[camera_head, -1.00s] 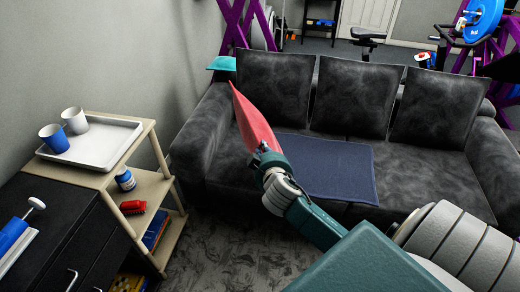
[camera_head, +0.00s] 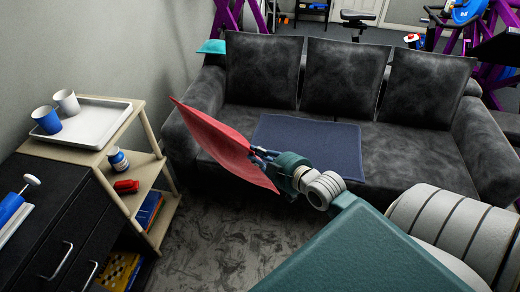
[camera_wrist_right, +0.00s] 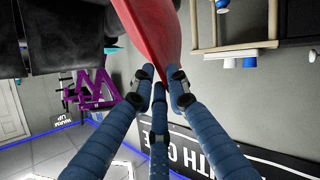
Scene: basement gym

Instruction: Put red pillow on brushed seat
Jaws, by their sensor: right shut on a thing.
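The red pillow (camera_head: 225,142) is held up in front of the sofa's left part, tilted, with its flat face toward me. My right gripper (camera_head: 262,157) is shut on its right edge. The right wrist view shows the red pillow (camera_wrist_right: 155,35) between the blue fingers (camera_wrist_right: 160,78). The dark grey sofa has a seat (camera_head: 410,155) with a dark blue mat (camera_head: 308,145) lying on its middle. The pillow hides part of the sofa's left arm and front. My left gripper is not in view.
A wooden shelf (camera_head: 150,160) at the left holds a white tray (camera_head: 95,122) with two cups (camera_head: 47,119). A black drawer cabinet (camera_head: 60,225) stands at the lower left. The seat right of the mat is clear.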

